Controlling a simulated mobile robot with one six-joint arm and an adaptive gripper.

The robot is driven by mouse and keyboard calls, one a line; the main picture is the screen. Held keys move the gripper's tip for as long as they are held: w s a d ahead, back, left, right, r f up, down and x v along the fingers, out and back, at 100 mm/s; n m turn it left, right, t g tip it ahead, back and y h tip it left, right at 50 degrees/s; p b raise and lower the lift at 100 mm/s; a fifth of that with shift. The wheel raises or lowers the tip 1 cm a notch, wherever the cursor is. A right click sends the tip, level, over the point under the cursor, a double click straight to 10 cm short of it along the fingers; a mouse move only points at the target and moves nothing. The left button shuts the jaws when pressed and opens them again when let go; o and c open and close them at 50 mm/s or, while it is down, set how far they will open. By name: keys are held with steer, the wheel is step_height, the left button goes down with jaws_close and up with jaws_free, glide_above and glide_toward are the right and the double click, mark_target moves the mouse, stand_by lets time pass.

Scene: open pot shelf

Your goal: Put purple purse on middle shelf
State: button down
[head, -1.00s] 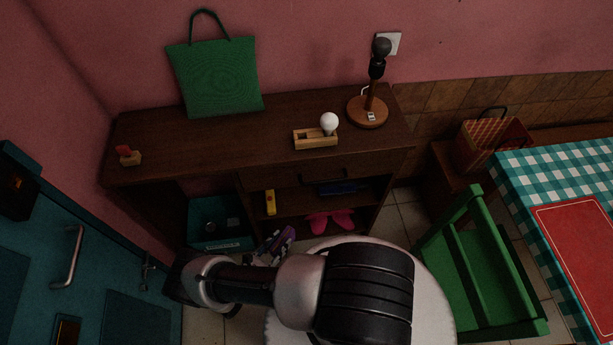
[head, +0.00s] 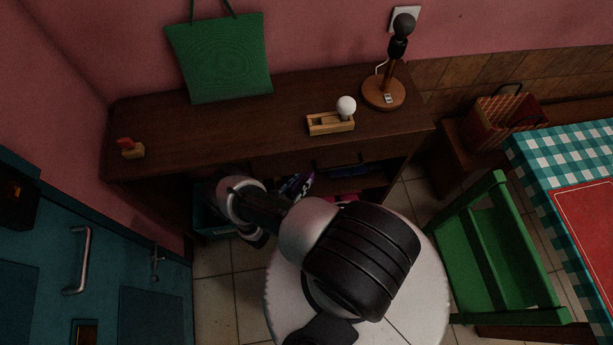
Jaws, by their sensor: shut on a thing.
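The purple purse (head: 297,186), with pale markings, is at the front of the dark wooden shelf unit (head: 160,150), below its top. My gripper (head: 282,189) is largely hidden behind my wrist. It is shut on the purse, whose lower part my arm covers. A shelf board (head: 376,181) shows inside the unit to the right of the purse. I cannot tell whether the purse touches any shelf.
Blue (head: 346,171) and pink (head: 343,198) items lie inside the unit. A green chair (head: 490,250) stands right; a teal door (head: 110,250) is left.

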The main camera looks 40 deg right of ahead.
mark_target(307, 175)
steer(key=x, duration=0.2)
steer(key=r+x, duration=0.1)
steer(key=x, duration=0.1)
steer(key=shift+d+f, duration=0.15)
steer(key=shift+d, duration=0.2)
steer(key=shift+w+a+f+b, duration=0.1)
steer(key=shift+f+b, duration=0.55)
steer(key=shift+f, duration=0.1)
steer(key=c, duration=1.2)
jaws_free()
steer(key=shift+a, duration=0.1)
steer(key=shift+a, duration=0.1)
steer(key=p+v, duration=0.2)
steer(key=v, duration=0.9)
steer(key=shift+a, duration=0.35)
